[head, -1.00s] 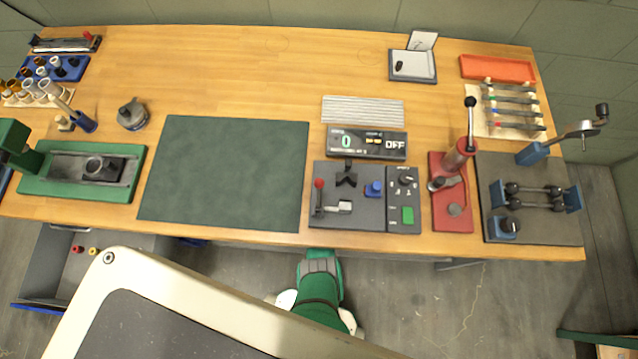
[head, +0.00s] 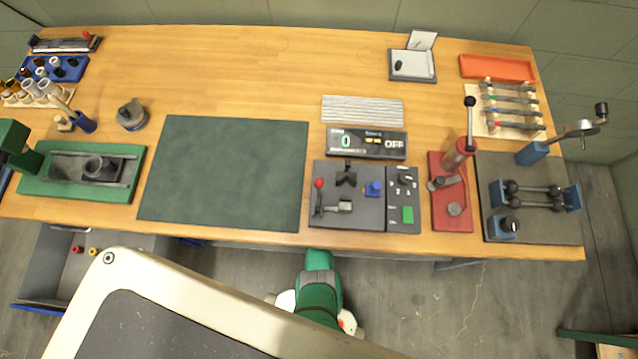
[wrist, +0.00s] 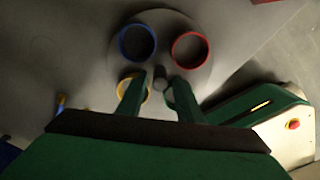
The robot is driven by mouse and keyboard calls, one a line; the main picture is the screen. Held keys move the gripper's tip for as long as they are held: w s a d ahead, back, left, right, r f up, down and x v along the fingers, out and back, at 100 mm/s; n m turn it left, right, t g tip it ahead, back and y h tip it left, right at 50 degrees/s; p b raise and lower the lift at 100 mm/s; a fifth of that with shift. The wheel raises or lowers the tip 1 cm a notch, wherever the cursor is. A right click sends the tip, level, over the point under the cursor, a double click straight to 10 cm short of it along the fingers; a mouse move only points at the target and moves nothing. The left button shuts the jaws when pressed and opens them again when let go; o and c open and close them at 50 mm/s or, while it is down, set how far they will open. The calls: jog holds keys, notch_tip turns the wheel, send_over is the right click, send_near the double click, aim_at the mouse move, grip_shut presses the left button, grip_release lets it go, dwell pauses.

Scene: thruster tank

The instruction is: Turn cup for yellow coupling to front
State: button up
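In the wrist view, a round grey turntable (wrist: 176,22) carries a blue-rimmed cup (wrist: 136,42), a red-rimmed cup (wrist: 190,49) and a yellow-rimmed cup (wrist: 128,91). The yellow cup is nearest to the left finger, which partly hides it. A short dark post (wrist: 160,78) stands near the disc's middle. My gripper (wrist: 161,90) has its two green fingers on either side of this post; I cannot tell whether they touch it. In the head view, my green wrist shows below the bench's front edge; the turntable and fingertips are hidden there.
The wooden bench (head: 230,75) stands above and behind my wrist. It carries a green mat (head: 225,175), a control panel (head: 335,213), a red lever press (head: 452,200) and a display reading OFF (head: 367,143). An open drawer (head: 52,262) is at lower left.

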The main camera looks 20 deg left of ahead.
jog(key=shift+w+r, duration=0.1)
jog(key=shift+r, duration=3.2)
jog(key=shift+s, duration=0.2)
